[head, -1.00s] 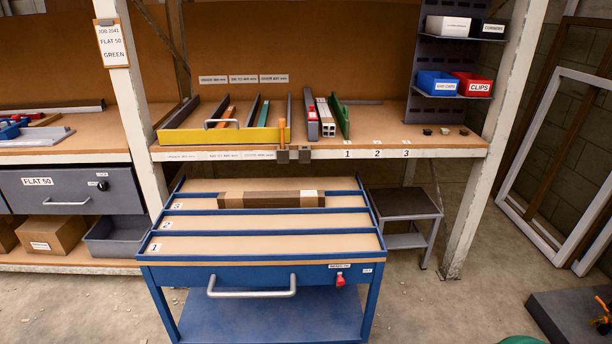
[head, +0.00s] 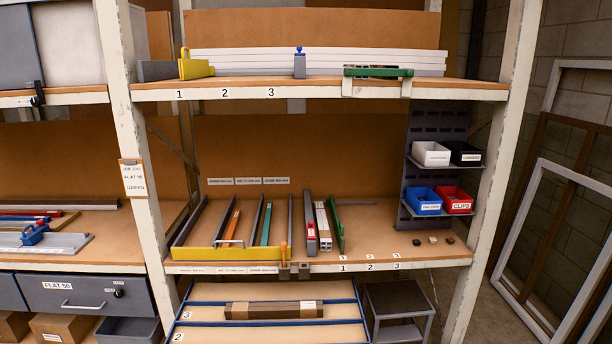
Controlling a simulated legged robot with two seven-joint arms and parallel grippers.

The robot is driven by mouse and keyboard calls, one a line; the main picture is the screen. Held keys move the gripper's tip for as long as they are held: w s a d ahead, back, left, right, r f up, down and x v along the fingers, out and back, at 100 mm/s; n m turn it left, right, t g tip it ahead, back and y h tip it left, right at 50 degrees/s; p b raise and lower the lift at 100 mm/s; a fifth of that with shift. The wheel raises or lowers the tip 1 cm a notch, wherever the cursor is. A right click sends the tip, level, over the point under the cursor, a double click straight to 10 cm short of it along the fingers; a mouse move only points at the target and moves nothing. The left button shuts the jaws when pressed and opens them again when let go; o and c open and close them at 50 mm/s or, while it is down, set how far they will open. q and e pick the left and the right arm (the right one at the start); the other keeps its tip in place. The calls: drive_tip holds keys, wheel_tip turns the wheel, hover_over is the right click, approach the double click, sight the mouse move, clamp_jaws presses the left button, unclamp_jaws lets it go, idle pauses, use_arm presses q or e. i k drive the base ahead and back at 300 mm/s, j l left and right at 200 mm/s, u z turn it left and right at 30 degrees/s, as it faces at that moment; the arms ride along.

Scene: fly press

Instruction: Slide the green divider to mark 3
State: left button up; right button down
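The green divider (head: 337,224) stands on the middle shelf, a thin upright plate running front to back. Its front end is close to mark 1 (head: 343,258) on the shelf's front edge. Mark 2 (head: 370,257) and mark 3 (head: 396,256) follow to the right, each printed twice. Neither of my grippers is in view.
White and grey-red bars (head: 322,226) stand just left of the divider. The shelf to its right is bare up to small blocks (head: 432,240). The upper shelf (head: 460,91) has its own marks, a yellow end piece (head: 196,68) and a green bar (head: 378,72).

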sight(339, 227)
drive_tip(key=i+l, duration=0.1)
drive_tip(key=i, duration=0.7)
drive_tip(key=i+l+u, duration=0.1)
drive_tip(key=i, duration=0.75)
